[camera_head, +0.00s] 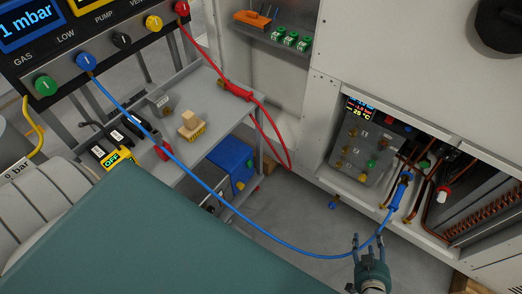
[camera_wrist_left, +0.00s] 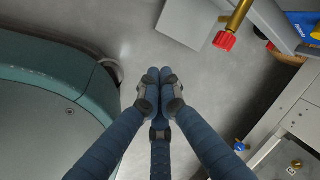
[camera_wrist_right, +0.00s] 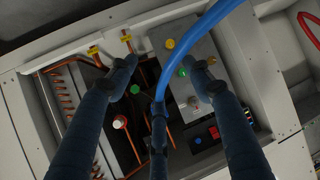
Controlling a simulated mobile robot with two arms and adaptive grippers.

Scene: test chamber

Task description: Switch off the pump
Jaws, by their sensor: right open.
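A gauge panel at top left in the head view has a black knob (camera_head: 121,40) near the PUMP label. A blue box (camera_head: 230,158), possibly the pump, stands on the cart's lower shelf; whether it runs cannot be told. My right gripper (camera_head: 367,238) is open in front of the open cabinet, well right of the blue box. My left gripper (camera_wrist_left: 159,76) shows only in the left wrist view, fingers together over the floor, apparently empty.
A blue hose (camera_head: 257,228) sags from the panel to the cabinet, passing close to my right gripper. A red hose (camera_head: 237,90) crosses the cart (camera_head: 190,165). The cabinet holds copper pipes (camera_head: 474,217).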

